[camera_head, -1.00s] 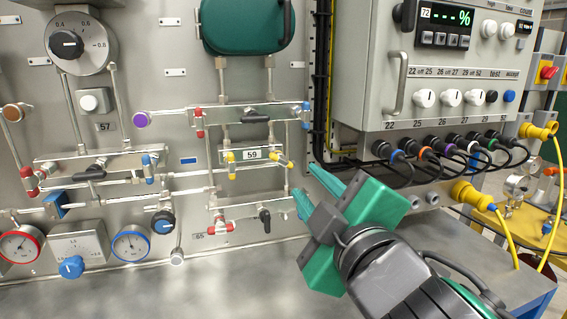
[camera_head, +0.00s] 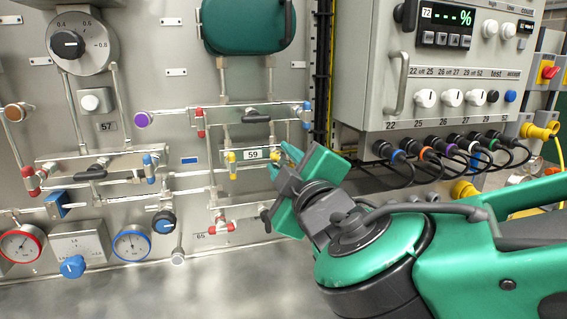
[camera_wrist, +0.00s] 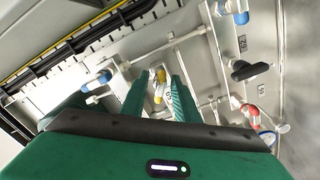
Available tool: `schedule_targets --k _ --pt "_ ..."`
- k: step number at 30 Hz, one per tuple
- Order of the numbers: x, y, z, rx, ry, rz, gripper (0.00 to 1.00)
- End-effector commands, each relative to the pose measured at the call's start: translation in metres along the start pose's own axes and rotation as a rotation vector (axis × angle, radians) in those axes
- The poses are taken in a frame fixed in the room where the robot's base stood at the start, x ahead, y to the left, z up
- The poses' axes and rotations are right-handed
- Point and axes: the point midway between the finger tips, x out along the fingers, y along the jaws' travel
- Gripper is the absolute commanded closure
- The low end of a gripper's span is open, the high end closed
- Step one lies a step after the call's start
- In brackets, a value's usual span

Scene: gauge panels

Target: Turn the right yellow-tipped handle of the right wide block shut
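The right wide block (camera_head: 247,163), labelled 59, sits mid-panel with a yellow-tipped handle at each end. The left yellow-tipped handle (camera_head: 232,165) points up and down. The right yellow-tipped handle is mostly covered by my gripper (camera_head: 284,178) in the head view. In the wrist view a yellow-tipped handle (camera_wrist: 159,87) lies between the two green fingers of my gripper (camera_wrist: 161,78). The fingers are apart, with gaps showing around the yellow tip. I cannot tell whether either finger touches it.
Red-tipped handles (camera_head: 221,225) and a black handle (camera_head: 265,216) sit below the block. A blue-tipped handle (camera_wrist: 97,80) is near the fingers in the wrist view. A grey control box (camera_head: 370,105) with cables juts out at the right. The bench at lower left is clear.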

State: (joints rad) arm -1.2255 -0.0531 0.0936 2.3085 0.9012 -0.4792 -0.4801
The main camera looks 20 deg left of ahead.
Motion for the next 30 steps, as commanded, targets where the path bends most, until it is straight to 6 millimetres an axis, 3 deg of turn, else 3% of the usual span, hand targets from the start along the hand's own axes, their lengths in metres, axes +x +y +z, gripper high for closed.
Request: schedule_targets --k 7,8,11,12,23,30 --pt "0.001 0.0 0.0 0.0 0.0 0.0 0.72" --pt "0.001 0.0 0.0 0.0 0.0 0.0 0.74" --pt "0.0009 -0.0001 0.0 0.0 0.0 0.0 0.98" --pt "0.0009 -0.0001 0.0 0.0 0.0 0.0 1.0" --pt "0.0009 -0.0001 -0.0002 0.043 0.0 0.0 1.0" --pt "0.0009 0.0002 0.0007 0.185 -0.001 0.001 1.0"
